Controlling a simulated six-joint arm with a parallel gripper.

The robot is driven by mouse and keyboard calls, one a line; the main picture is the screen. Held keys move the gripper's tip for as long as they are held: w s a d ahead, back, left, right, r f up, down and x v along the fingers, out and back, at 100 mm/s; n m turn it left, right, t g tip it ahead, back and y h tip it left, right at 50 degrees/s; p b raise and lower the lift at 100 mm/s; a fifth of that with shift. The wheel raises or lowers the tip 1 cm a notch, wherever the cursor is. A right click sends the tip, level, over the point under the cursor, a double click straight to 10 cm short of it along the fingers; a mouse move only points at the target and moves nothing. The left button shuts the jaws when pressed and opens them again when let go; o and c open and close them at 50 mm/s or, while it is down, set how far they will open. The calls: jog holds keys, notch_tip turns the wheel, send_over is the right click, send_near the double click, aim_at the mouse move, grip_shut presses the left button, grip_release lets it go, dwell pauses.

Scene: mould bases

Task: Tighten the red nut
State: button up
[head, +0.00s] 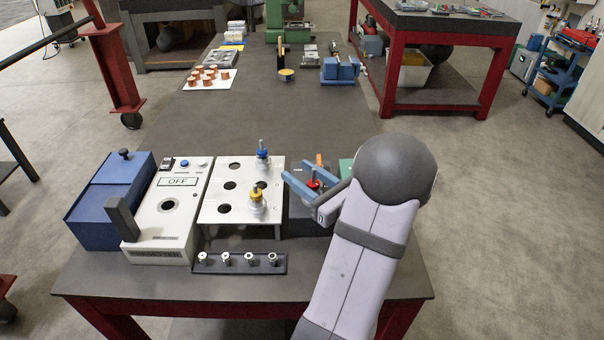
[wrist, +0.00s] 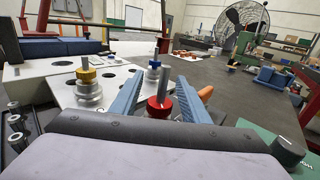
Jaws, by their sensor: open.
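The red nut (head: 313,184) sits on an upright threaded rod, right of the white plate, on or over a dark block. It also shows in the wrist view (wrist: 159,107), between the blue fingers. My gripper (head: 290,170) is open, with one finger on either side of the red nut and its rod. In the wrist view my gripper (wrist: 166,95) shows a gap between each finger and the nut. The white plate (head: 212,213) holds a blue nut (head: 262,154) and a yellow nut (head: 256,194) on metal bases with upright rods, and several round holes.
A switch box (head: 170,240) marked OFF and a blue box (head: 95,215) stand left of the plate. A dark rack (head: 238,270) with several metal pieces lies in front. Copper parts and a blue vise (head: 340,70) are farther back; the middle of the table is clear.

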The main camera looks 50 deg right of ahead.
jog(key=shift+c, duration=0.7)
grip_shut()
jog(key=shift+h, duration=0.3)
jog(key=m+h+b, duration=0.1)
jog(key=h, duration=0.1)
jog(key=d+m+h, duration=0.1)
jog(key=m+h, duration=0.1)
jog(key=shift+g+b, duration=0.4)
jog(key=shift+s+d+m+g+h+b, duration=0.15)
jog(key=shift+m+g+h+b, duration=0.1)
jog(key=shift+m+h, duration=0.25)
jog(key=shift+s+d+m+g+h+b, duration=0.1)
jog(key=shift+m+g+h+b, duration=0.15)
jog(key=shift+h, duration=0.35)
jog(key=shift+o, duration=0.7)
grip_release()
